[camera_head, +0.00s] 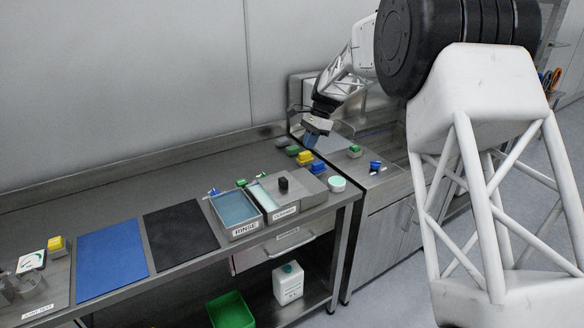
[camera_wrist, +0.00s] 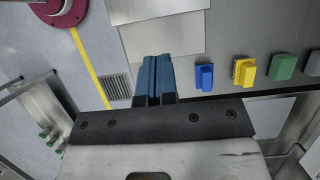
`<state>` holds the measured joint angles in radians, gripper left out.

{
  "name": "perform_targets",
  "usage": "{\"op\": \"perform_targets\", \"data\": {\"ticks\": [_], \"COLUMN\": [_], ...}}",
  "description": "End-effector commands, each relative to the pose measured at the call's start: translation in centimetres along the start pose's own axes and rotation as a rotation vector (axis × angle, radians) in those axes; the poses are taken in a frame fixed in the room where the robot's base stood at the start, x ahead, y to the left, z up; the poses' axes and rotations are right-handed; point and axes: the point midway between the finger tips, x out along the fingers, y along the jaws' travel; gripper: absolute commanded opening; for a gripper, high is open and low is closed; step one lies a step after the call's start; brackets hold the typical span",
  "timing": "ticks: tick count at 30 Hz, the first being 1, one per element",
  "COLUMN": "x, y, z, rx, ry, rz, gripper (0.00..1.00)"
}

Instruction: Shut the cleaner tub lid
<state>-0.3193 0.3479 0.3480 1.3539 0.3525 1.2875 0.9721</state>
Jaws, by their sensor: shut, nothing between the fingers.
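The cleaner tub (camera_head: 285,213) stands near the right end of the bench, with its label on the front. Its grey metal lid (camera_head: 302,186) has a black knob (camera_head: 283,184). The lid covers the right part; a strip of pale teal contents shows uncovered along the left. My gripper (camera_head: 312,139) is above and behind the tub, apart from the lid, pointing down. In the wrist view its blue fingers (camera_wrist: 154,78) are together and empty. A steel surface shows beyond the fingers in the wrist view; I cannot tell whether it is the lid.
The open rinse tub (camera_head: 235,209) stands left of the cleaner tub. Yellow (camera_head: 305,157), blue (camera_head: 317,167) and green (camera_head: 293,150) blocks stand behind the lid. A round white dish (camera_head: 337,184) sits at the bench's right end. Black (camera_head: 181,235) and blue (camera_head: 112,258) mats lie left.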

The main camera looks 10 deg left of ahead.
Motion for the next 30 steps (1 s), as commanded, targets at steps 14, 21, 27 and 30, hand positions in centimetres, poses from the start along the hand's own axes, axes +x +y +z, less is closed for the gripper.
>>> {"op": "perform_targets", "data": {"ticks": [14, 21, 27, 30], "x": [0.1, 1.8, 4.5, 5.9], "y": [0.0, 0.0, 0.0, 0.0], "z": [-0.2, -0.2, -0.2, -0.2], "rx": [-0.001, -0.001, 0.000, 0.000], "ry": [0.000, -0.001, -0.002, -0.001], "rz": [0.000, 0.001, 0.002, 0.001], "gripper": [0.00, 0.00, 0.00, 0.00]}}
